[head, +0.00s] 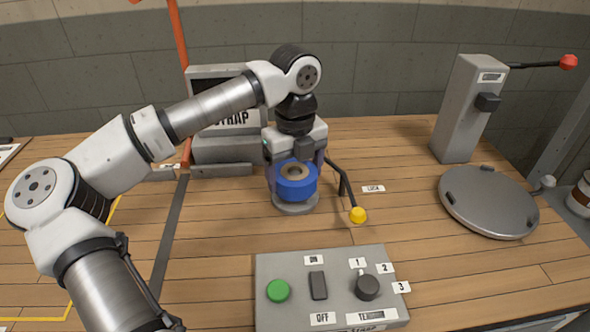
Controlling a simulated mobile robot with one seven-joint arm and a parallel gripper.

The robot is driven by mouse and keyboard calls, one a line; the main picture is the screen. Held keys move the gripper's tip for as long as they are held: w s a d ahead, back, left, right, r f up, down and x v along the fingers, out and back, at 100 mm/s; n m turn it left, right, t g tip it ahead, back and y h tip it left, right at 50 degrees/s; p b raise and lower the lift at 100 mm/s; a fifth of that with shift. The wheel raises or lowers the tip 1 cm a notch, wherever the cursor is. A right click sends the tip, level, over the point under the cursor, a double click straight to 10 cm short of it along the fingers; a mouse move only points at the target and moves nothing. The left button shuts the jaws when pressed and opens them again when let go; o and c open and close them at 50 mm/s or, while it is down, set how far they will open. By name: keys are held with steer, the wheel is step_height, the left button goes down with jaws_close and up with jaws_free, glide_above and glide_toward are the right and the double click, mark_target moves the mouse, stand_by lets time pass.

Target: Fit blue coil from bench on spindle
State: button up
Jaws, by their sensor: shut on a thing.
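The blue coil (296,187) is a thick blue ring with a tan core, upright in axis and level. My gripper (296,178) points down from above and is shut on the blue coil, with a finger at each side. The coil is over a round grey base (297,207), seemingly where the spindle is. The spindle itself is hidden by the coil and gripper. I cannot tell whether the coil rests on the base or is slightly above it.
A black lever with a yellow knob (358,215) stands close to the right of the coil. A control box (300,275) with a green button is in front. A grey machine (222,150) stands behind. A round metal lid (488,203) and grey post (463,115) are at right.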

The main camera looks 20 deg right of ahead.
steer(key=shift+f+b, duration=0.95)
steer(key=shift+f, duration=0.2)
steer(key=o, duration=1)
step_height(320, 180, up, 14)
steer(key=shift+f, duration=0.1)
